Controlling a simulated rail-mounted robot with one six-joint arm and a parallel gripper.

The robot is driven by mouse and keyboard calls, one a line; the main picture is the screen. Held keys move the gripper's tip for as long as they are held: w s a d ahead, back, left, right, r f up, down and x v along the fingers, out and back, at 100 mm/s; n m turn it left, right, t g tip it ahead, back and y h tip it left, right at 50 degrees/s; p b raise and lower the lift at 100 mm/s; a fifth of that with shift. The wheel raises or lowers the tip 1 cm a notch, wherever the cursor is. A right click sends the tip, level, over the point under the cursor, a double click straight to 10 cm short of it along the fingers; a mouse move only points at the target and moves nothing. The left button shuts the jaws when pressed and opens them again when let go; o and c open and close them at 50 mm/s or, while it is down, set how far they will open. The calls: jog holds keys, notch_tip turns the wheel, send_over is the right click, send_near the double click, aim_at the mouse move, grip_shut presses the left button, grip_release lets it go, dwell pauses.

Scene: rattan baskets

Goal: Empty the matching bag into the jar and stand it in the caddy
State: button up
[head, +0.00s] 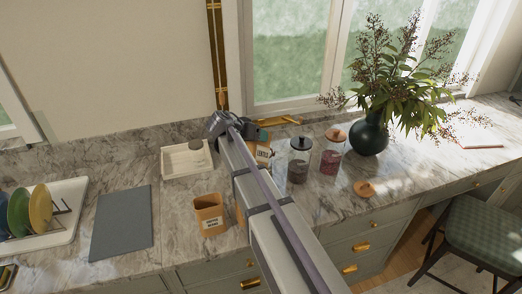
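A tan bag (209,218) with a white label stands at the front of the counter; the label is too small to read surely. A second tan, labelled bag (264,153) is farther back, partly hidden by my arm. My gripper (263,137) is at this second bag's top; its fingers are too small and covered to show whether they hold it. A clear jar (299,166) with a black lid has dark contents. To its right, a jar (330,162) with a copper-coloured top holds reddish contents. A cream open box (187,170), possibly the caddy, stands at the back left.
A round wooden lid (364,188) lies near the front edge. A plant in a dark green vase (369,137) stands right of the jars. A grey board (121,222) and a plate rack (62,232) are at left.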

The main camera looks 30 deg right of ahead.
jog(key=shift+w+d+f+g+y, duration=0.1)
jog(key=shift+d+f+g+y, duration=0.1)
jog(key=shift+f, duration=0.2)
jog(key=shift+w+d+f+g+y, duration=0.1)
jog(key=shift+f+g+y, duration=0.1)
jog(key=shift+f, duration=0.15)
jog(key=shift+a+f+b, duration=0.2)
jog(key=shift+f+b, duration=0.2)
jog(key=shift+f, duration=0.1)
jog(key=shift+d+f+n+g+y, duration=0.25)
jog(key=shift+f+n+g+y, duration=0.05)
jog(key=shift+g+y, duration=0.1)
jog(key=shift+w+a+f, duration=0.15)
jog(key=shift+f, duration=0.1)
jog(key=shift+d+f+g+b, duration=0.2)
jog(key=shift+f+g+b, duration=0.05)
jog(key=shift+g+b, duration=0.1)
jog(key=shift+a, duration=0.1)
